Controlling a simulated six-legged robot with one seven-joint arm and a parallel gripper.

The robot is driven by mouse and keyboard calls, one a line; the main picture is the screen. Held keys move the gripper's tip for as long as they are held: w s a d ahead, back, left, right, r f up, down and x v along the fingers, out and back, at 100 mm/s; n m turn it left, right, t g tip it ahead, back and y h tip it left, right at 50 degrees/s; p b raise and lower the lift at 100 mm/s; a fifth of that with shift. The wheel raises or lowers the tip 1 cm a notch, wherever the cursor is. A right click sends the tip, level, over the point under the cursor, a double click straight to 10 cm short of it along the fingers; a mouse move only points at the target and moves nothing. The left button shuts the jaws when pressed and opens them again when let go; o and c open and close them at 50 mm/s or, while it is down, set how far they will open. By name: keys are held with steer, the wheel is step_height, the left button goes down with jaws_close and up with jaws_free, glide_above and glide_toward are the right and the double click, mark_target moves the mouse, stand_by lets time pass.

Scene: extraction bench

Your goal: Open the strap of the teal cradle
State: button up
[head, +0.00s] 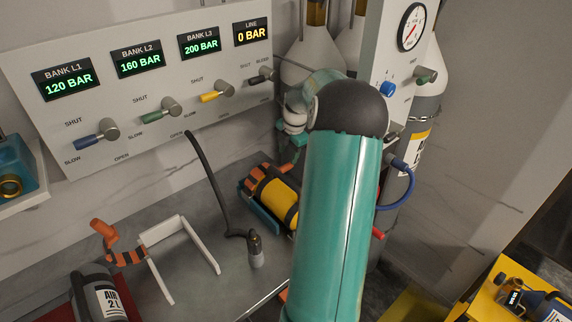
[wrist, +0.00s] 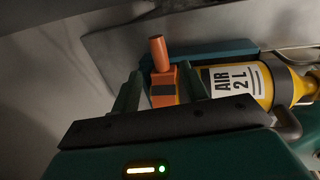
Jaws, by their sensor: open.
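The teal cradle (head: 262,218) stands on the bench and holds a yellow bottle (head: 277,203). An orange-and-black strap (head: 256,182) lies over the bottle's far end. In the wrist view, the teal cradle's edge (wrist: 215,48) runs behind the yellow bottle (wrist: 278,82), labelled AIR 2 L. The strap (wrist: 163,92) has an orange tab (wrist: 158,52) standing up from it. My gripper (wrist: 160,72) is open, with one finger on each side of the strap and tab. Contact cannot be told. In the head view my arm hides part of the cradle and most of the gripper.
A grey bottle (head: 92,283) lies in a red cradle at the front left, near an empty white frame (head: 168,262) and a raised orange strap (head: 103,231). A black hose (head: 207,170) ends at a fitting on the bench. The valve panel (head: 125,95) stands behind.

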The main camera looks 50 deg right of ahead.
mark_target(286, 165)
steer(key=f, duration=0.3)
steer(key=w+f, duration=0.1)
steer(key=f, duration=0.2)
steer(key=shift+w+d, duration=0.1)
steer(key=shift+w, duration=0.05)
jaws_close()
